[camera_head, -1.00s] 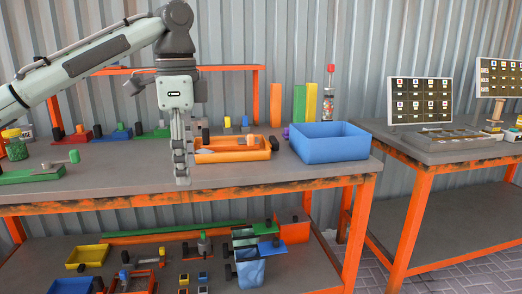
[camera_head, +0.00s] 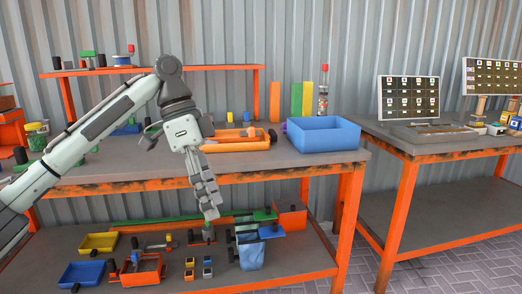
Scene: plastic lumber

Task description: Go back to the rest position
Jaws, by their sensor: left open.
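My left gripper (camera_head: 207,197) hangs in front of the near edge of the orange-framed workbench (camera_head: 110,187), pointing down over the lower shelf. It is open, seen edge-on, and nothing shows between its fingers. My left arm comes in from the left and covers part of the bench top. An orange tray (camera_head: 235,141) lies on the bench just behind and right of the gripper. A blue bin (camera_head: 322,136) stands at the bench's right end. My right gripper is not in view.
A rear shelf (camera_head: 215,67) stands above the bench. A second table (camera_head: 440,146) with panels is at right. Floor between tables is clear.

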